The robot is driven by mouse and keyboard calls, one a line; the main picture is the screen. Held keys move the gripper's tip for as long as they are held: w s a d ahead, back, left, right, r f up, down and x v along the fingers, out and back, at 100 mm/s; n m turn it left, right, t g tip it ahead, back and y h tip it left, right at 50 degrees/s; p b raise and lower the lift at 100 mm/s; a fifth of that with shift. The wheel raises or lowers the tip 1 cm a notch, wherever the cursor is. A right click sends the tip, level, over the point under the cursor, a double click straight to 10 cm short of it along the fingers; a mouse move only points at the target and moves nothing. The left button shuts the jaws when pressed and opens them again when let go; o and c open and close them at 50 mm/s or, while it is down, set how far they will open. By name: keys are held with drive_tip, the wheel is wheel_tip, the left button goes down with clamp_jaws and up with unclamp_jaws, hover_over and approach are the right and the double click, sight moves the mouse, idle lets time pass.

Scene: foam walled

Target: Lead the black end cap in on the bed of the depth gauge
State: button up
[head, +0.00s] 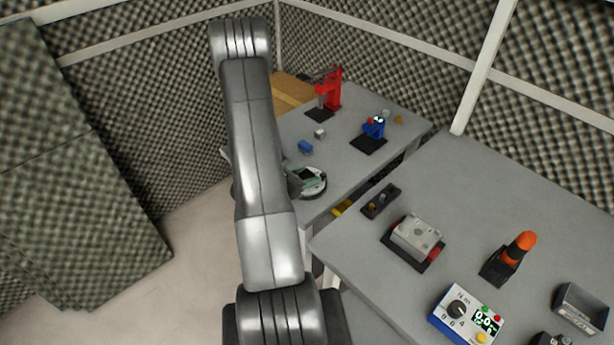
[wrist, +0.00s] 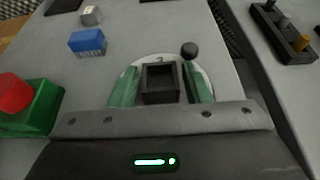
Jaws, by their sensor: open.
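A black square open-topped piece, which looks like the end cap (wrist: 160,97), stands in the wrist view on a pale round plate (wrist: 150,59). My gripper (wrist: 161,80) is open, with one green finger on each side of the cap; whether they touch it I cannot tell. In the head view the plate (head: 318,190) is at the near left of the far table, and my arm hides most of the gripper. A red upright stand (head: 333,90) and a blue device (head: 374,127), each on a black base, stand farther back. Which one is the depth gauge I cannot tell.
A blue block (wrist: 87,43) and a grey cube (wrist: 91,15) lie beyond the plate. A green box with a red top (wrist: 35,108) is at left. A black knob (wrist: 189,49) rises at the plate's edge. The near table (head: 450,190) holds several devices.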

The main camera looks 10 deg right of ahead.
drive_tip(key=c, duration=0.7)
drive_tip(key=shift+c, duration=0.2)
drive_tip(key=shift+r, duration=0.1)
